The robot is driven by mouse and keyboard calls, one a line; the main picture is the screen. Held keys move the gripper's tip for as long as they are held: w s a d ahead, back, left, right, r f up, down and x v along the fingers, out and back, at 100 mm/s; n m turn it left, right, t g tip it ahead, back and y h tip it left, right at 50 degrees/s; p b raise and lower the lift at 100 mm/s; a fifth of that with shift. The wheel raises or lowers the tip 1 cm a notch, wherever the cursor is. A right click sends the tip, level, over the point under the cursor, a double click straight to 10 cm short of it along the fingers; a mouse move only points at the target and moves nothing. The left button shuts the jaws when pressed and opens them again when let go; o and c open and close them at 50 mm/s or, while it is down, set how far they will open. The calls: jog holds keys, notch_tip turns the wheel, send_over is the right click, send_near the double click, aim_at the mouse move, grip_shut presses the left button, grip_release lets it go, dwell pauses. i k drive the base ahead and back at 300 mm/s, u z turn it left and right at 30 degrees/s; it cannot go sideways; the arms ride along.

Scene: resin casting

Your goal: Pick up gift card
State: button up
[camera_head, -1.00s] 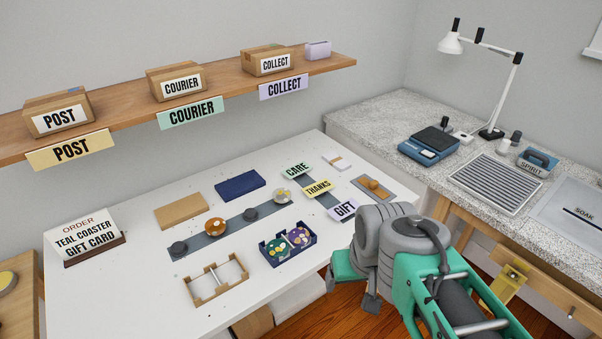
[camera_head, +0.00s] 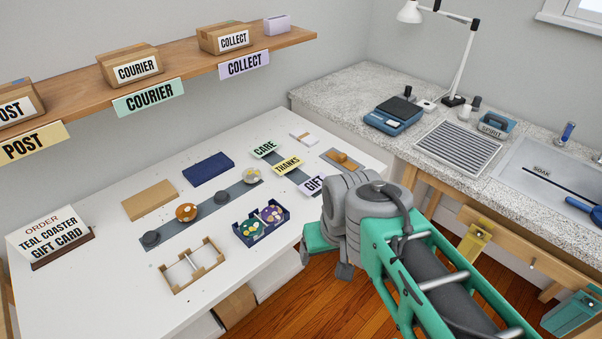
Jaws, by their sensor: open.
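The gift card (camera_head: 313,184) is a small lavender card lettered GIFT. It is at the near end of a row of cards on a dark grey strip, on the right part of the white table. The yellow THANKS card (camera_head: 287,166) and the green CARE card (camera_head: 265,148) are behind it. My gripper (camera_head: 325,264) is low beside the table's right front edge, under my grey wrist. It is open, with nothing seen between its fingers. It is apart from the gift card, below and slightly right of it in the picture.
A navy tray (camera_head: 237,239) with coasters and a wooden frame (camera_head: 165,285) are near the table's front. An order sign (camera_head: 38,259) stands at left. A wooden tray (camera_head: 328,158) lies behind my wrist. The speckled counter (camera_head: 340,88) is at right.

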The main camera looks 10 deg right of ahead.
aim_at(310, 186)
jog(key=z, duration=1)
jog(key=i, duration=1.1)
jog(key=u, duration=4)
